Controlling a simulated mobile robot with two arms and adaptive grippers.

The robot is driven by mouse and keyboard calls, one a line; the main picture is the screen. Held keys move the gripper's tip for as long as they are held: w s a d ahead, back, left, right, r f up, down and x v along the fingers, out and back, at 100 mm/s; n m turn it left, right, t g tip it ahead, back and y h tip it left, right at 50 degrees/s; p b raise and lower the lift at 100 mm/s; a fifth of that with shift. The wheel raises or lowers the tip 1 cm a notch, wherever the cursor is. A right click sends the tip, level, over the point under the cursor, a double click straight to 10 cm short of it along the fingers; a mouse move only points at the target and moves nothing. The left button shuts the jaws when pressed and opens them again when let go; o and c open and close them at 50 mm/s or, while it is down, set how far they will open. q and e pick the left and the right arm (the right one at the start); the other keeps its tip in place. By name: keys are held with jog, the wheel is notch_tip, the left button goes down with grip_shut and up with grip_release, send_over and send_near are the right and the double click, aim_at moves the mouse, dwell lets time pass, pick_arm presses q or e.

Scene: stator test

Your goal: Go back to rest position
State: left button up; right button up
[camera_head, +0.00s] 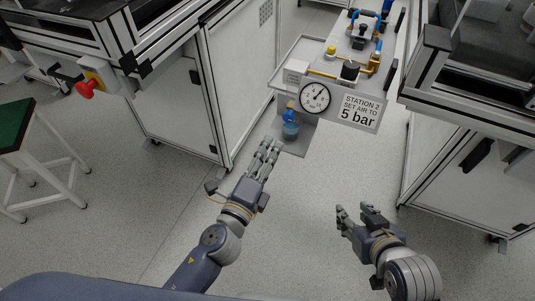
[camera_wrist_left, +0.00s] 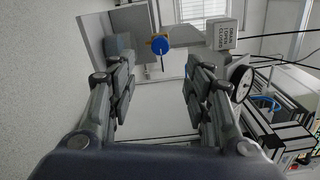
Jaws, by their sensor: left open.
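My left gripper (camera_head: 267,152) is in the middle of the head view, below and left of a small grey shelf (camera_head: 300,142). In the left wrist view its two fingers (camera_wrist_left: 160,68) stand apart with nothing between them. A blue valve part with a bluish bowl (camera_head: 290,128) sits at the shelf, just beyond the fingertips. A round blue knob (camera_wrist_left: 160,45) shows past the fingers in the left wrist view, apart from them. My right gripper (camera_head: 355,210) is at the lower right over the floor, its fingers apart and empty.
A pressure gauge (camera_head: 314,97) and a sign reading "STATION 2 SET AIR TO 5 bar" (camera_head: 359,112) hang close beyond my left gripper. Machine cabinets (camera_head: 175,85) stand left and right. A green-topped stool (camera_head: 14,126) is far left. The floor (camera_head: 300,230) between is clear.

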dwell(0.4)
